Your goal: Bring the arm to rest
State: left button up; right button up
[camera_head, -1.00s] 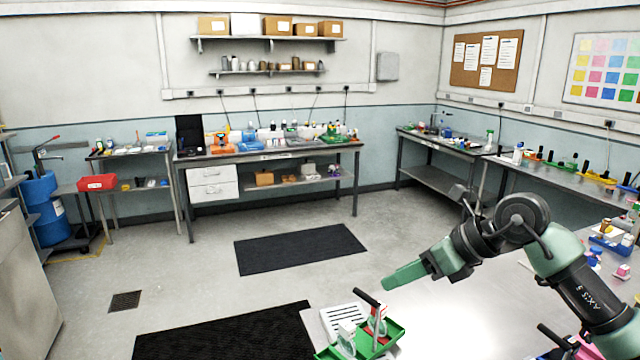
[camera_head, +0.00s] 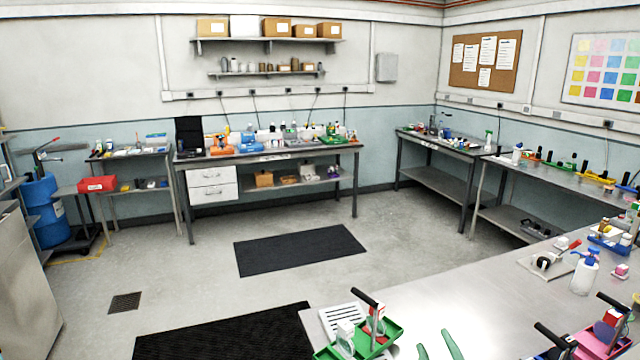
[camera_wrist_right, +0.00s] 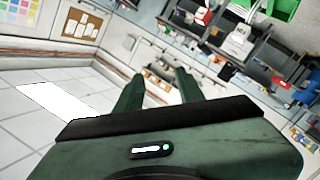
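My right gripper (camera_head: 438,347) shows only as two green fingertips at the bottom edge of the head view, over the steel table. The fingertips are apart with nothing between them. In the right wrist view the gripper (camera_wrist_right: 156,92) also has its two green fingers spread and empty, facing the room and the back wall. The rest of the right arm is out of the head view. My left gripper is not in view.
A green tray (camera_head: 392,334) with bottles and a dark handle stands left of my right fingertips. A pink tray (camera_head: 592,345), a spray bottle (camera_head: 584,273) and a blue caddy (camera_head: 607,246) stand on the table's right. The steel table (camera_head: 490,295) is bare between them.

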jog(key=s+d+f+m+g, duration=0.2)
jog(key=s+f+m+g, duration=0.35)
jog(key=s+f, duration=0.75)
jog(key=s+a+f+g+y, duration=0.1)
jog(key=s+f+g, duration=0.3)
jog(key=s, duration=0.3)
jog(key=s+a+f+g, duration=0.1)
jog(key=s+f+g, duration=0.3)
jog(key=s, duration=0.2)
jog(key=s+f+g+b, duration=0.1)
jog(key=s+f+b, duration=0.15)
jog(key=f, duration=1.45)
jog(key=s+f+b, duration=0.1)
jog(key=f+b, duration=0.3)
jog(key=f, duration=1.3)
jog(key=s+d+f+g+b, duration=0.1)
jog(key=s+f+b, duration=0.4)
jog(key=s+f, duration=1.1)
notch_tip(320, 180, down, 4)
jog(key=shift+d+r, duration=0.1)
jog(key=shift+d, duration=0.65)
jog(key=shift+n+g, duration=0.25)
jog(key=shift+n, duration=0.1)
